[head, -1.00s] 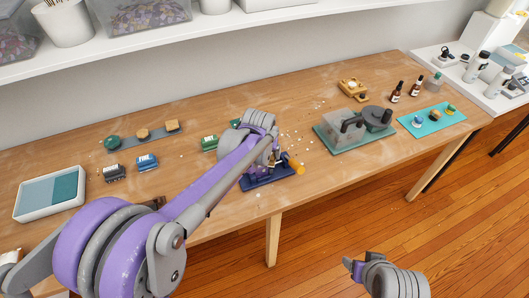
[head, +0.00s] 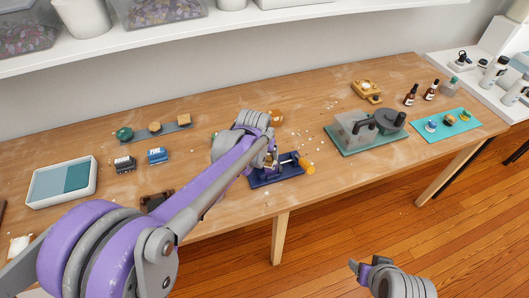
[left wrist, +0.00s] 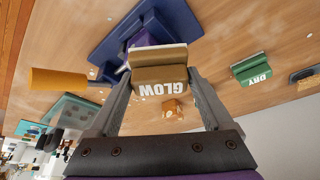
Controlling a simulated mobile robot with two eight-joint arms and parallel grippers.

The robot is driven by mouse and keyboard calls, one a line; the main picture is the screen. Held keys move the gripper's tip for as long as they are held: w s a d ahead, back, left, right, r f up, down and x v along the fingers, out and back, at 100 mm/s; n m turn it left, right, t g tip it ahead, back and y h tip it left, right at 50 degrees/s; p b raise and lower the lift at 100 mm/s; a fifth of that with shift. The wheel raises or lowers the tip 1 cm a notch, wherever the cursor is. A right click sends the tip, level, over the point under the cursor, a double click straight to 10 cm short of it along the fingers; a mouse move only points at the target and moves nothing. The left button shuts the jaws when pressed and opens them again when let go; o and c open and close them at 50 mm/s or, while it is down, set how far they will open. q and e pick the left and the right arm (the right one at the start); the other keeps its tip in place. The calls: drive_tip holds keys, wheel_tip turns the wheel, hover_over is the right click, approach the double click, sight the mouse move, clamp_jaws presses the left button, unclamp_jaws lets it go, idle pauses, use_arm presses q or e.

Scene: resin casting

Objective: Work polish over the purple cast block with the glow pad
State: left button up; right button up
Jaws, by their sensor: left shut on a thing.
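My left gripper (left wrist: 160,92) is shut on the glow pad (left wrist: 160,75), a brown block lettered GLOW with a pale layer on its far side. The purple cast block (left wrist: 138,38) shows just beyond the pad, in a dark blue holder (left wrist: 180,22) with an orange handle (left wrist: 58,78). The pad's pale side is at or very near the block; I cannot tell whether they touch. In the head view the holder (head: 262,183) stands near the bench's front edge, and my left wrist largely hides the pad and block. My right gripper (head: 362,268) is off the bench, over the floor; its jaw gap is unclear.
A green DRY pad (left wrist: 252,70) lies near the holder. A small orange-brown item (left wrist: 173,110) is behind it. A grey machine on a green base (head: 370,145) stands to the right. Pale crumbs dot the bench.

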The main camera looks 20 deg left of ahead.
use_arm(q)
drive_tip(key=shift+r+p, duration=2.15)
drive_tip(key=shift+r, duration=1.9)
use_arm(e)
wheel_tip(320, 180, up, 6)
drive_tip(key=w, duration=0.2)
drive_tip(key=shift+t, duration=0.3)
use_arm(q)
drive_tip(key=shift+f, duration=0.1)
use_arm(e)
drive_tip(key=shift+f, duration=0.15)
